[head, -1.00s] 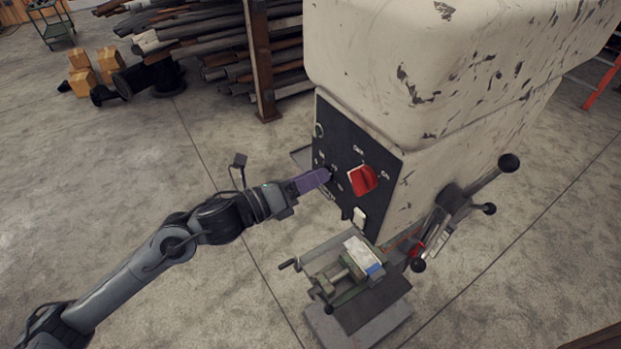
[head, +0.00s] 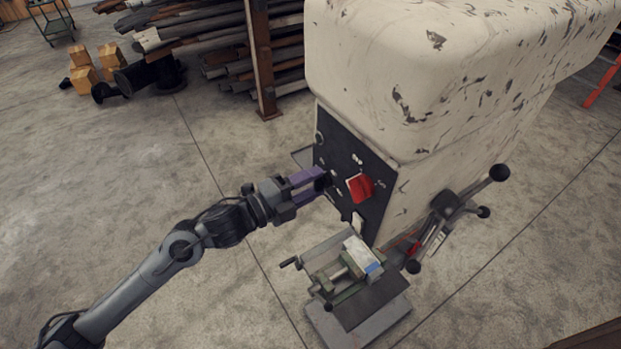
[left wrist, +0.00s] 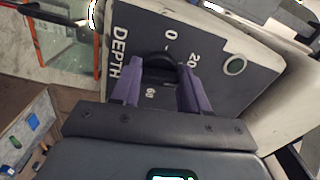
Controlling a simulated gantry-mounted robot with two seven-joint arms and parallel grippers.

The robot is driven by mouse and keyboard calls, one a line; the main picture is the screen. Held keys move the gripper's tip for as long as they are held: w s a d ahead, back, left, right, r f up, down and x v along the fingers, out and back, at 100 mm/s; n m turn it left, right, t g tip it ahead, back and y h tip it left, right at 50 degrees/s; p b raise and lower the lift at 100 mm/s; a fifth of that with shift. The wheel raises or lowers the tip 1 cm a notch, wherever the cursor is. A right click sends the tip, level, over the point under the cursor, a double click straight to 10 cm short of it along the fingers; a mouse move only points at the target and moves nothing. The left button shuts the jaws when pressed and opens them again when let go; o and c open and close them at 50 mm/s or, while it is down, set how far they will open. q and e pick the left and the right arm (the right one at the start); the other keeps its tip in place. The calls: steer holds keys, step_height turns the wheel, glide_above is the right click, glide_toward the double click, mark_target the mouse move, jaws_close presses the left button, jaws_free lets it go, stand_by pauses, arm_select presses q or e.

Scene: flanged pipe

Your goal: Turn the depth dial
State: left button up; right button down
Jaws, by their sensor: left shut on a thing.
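The depth dial (left wrist: 160,66) is a dark knob on the black front panel (left wrist: 222,42) of a drill press, beside the word DEPTH and the marks 0, 20 and 60 in the left wrist view. My left gripper (left wrist: 156,84) has its purple fingers on either side of the dial, shut on it. In the head view the left gripper (head: 322,180) reaches the panel from the left, and its fingers mostly hide the dial. My right gripper is in neither view.
A red switch knob (head: 360,187) sits on the panel just right of my left gripper. Below is a vise (head: 345,268) on the press table. A feed handle with black balls (head: 460,207) stands out at the right. Open concrete floor lies left.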

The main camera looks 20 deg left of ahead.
arm_select(q)
steer(key=shift+n+p, duration=1.15)
steer(key=shift+n, duration=1.05)
steer(key=o, duration=1.1)
steer(key=shift+c, duration=0.2)
steer(key=shift+f, duration=0.1)
steer(key=b+v, duration=0.3)
steer(key=v, duration=0.7)
steer(key=shift+s+a, duration=0.2)
steer(key=shift+s, duration=0.15)
